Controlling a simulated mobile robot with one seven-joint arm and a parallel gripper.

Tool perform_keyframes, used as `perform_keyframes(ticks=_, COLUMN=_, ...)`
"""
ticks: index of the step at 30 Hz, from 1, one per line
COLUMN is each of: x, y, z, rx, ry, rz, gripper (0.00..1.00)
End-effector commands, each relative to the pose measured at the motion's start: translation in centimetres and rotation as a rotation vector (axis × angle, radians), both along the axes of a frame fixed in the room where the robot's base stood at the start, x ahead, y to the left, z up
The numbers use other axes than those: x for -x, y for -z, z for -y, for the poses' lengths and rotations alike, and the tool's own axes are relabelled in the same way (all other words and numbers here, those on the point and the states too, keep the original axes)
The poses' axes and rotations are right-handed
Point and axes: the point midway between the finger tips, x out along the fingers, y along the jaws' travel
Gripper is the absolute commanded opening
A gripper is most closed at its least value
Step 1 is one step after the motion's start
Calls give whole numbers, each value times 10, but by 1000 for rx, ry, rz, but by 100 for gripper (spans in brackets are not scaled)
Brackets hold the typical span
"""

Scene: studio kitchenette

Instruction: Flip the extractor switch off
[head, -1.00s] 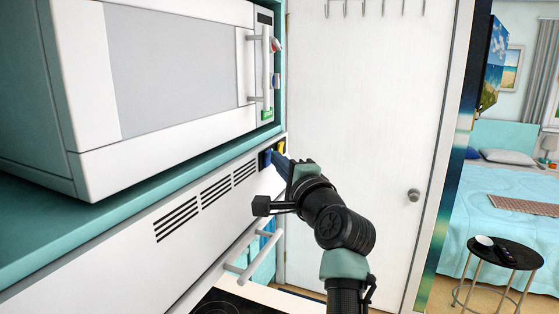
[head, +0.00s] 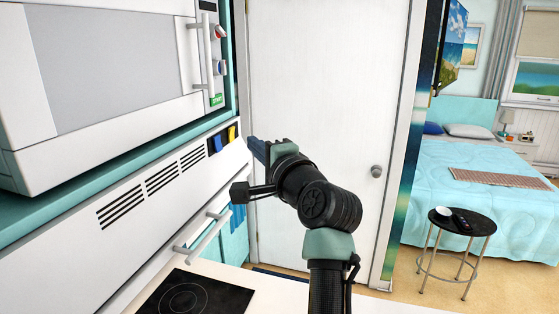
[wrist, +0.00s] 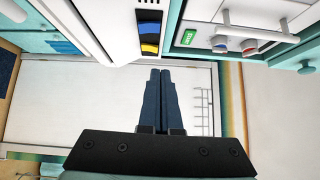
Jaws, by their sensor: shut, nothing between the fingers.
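The extractor hood (head: 160,190) is a white slanted front with slotted vents, below the microwave. Near its right end is a dark panel with a blue switch (head: 214,144) and a yellow switch (head: 232,133). In the wrist view the blue switch (wrist: 150,29) and yellow switch (wrist: 149,49) show above the fingertips. I cannot tell from the pictures which is on or off. My gripper (head: 253,147) is shut and empty, to the right of the panel and apart from it. Its dark blue fingers (wrist: 160,73) lie together in the wrist view.
A white microwave (head: 110,65) with a handle and knobs stands on a teal shelf above the hood. A bar handle (head: 205,232) and a black hob (head: 190,295) are below. A white door (head: 320,100) stands behind my gripper. A bed and stool are to the right.

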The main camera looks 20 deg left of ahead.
Motion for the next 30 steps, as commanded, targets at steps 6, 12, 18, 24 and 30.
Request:
perform_keyframes(ticks=6, x=30, y=1, z=26, rx=1, ry=-1, rz=2, gripper=0)
perform_keyframes(ticks=12, x=49, y=-2, z=44, rx=1, ry=-1, rz=1, gripper=0)
perform_keyframes(ticks=18, x=55, y=-4, z=49, rx=1, ry=-3, rz=-1, gripper=0)
perform_keyframes(ticks=24, x=55, y=-4, z=49, rx=1, ry=-3, rz=-1, gripper=0)
perform_keyframes(ticks=30, x=58, y=-11, z=54, rx=45, ry=36, rz=68, gripper=0)
